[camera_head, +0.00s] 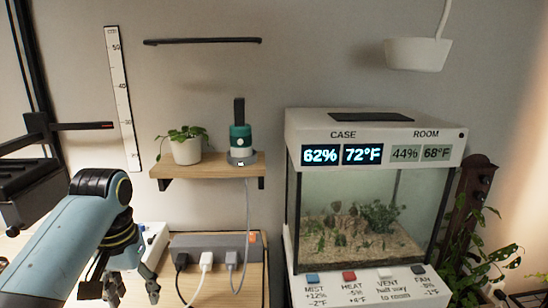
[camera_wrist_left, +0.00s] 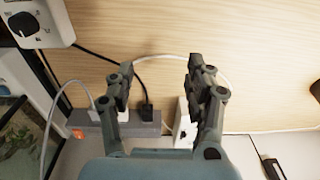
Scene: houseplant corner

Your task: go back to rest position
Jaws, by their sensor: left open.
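My left gripper (camera_head: 133,288) shows at the lower left of the head view, pointing down beside the grey power strip (camera_head: 215,246). In the left wrist view its fingers (camera_wrist_left: 160,68) are spread apart with nothing between them. Bare wooden tabletop (camera_wrist_left: 160,45) lies beyond the fingertips in that view. My right gripper is in neither view.
Several plugs and cables occupy the power strip; it also shows in the left wrist view (camera_wrist_left: 148,129). A glass terrarium (camera_head: 365,215) stands at right. Above the strip, a wall shelf (camera_head: 210,169) holds a potted plant (camera_head: 185,148) and a green device (camera_head: 240,138).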

